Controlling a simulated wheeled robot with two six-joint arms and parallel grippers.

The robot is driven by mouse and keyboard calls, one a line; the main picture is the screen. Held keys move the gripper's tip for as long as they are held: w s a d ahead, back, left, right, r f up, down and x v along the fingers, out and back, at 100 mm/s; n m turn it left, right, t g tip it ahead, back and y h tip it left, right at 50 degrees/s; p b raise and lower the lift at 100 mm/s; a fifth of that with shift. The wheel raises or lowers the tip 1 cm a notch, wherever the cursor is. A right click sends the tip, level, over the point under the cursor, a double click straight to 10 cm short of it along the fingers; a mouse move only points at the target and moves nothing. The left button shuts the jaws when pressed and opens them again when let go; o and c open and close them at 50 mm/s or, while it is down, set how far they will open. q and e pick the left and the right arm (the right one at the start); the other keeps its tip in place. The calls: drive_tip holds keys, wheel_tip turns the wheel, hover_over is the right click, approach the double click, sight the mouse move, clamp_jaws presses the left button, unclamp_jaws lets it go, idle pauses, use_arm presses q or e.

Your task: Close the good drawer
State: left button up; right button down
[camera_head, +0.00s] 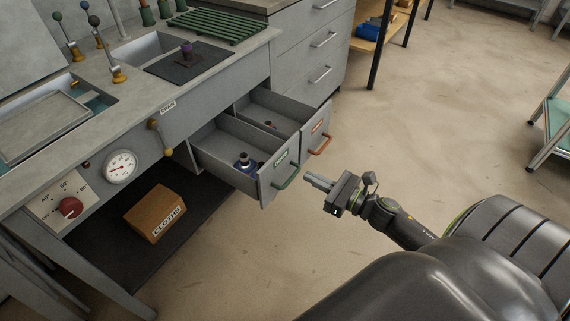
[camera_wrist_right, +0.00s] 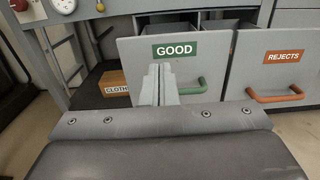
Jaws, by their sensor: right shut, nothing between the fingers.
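The good drawer (camera_head: 267,189) is pulled out of the grey bench and has a green handle (camera_head: 287,178). In the right wrist view its front (camera_wrist_right: 208,54) carries a green GOOD label (camera_wrist_right: 175,50). A dark blue object with a metallic top (camera_head: 244,162) lies inside it. My right gripper (camera_head: 308,181) is shut and empty, in front of the good drawer and just right of its handle in the head view. In the right wrist view its fingers (camera_wrist_right: 158,84) overlap the drawer front; I cannot tell whether they touch. My left gripper is not in view.
The rejects drawer (camera_head: 309,136), with an orange handle (camera_head: 321,145), is also open beside it. A CLOTHS box (camera_head: 155,215) sits on the low shelf. The floor (camera_head: 420,120) to the right is clear.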

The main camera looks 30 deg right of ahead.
sight(276, 160)
drive_tip(key=p+x, duration=0.1)
drive_tip(key=x, duration=0.7)
drive_tip(key=shift+w+p, duration=0.1)
drive_tip(key=shift+p, duration=0.3)
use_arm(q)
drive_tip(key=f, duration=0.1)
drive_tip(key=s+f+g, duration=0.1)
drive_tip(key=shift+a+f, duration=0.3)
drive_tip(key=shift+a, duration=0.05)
use_arm(e)
drive_tip(key=shift+w+a, duration=0.2)
drive_tip(key=shift+w, duration=0.15)
drive_tip(key=shift+w+a, duration=0.1)
drive_tip(key=shift+w, duration=0.15)
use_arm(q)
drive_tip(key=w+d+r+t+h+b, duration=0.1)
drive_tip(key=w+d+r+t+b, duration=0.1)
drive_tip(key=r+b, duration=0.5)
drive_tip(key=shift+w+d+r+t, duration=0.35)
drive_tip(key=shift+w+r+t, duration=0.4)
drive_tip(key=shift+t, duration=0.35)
use_arm(e)
drive_tip(key=x, duration=2.3)
drive_tip(key=shift+w+r, duration=0.25)
drive_tip(key=shift+w, duration=0.05)
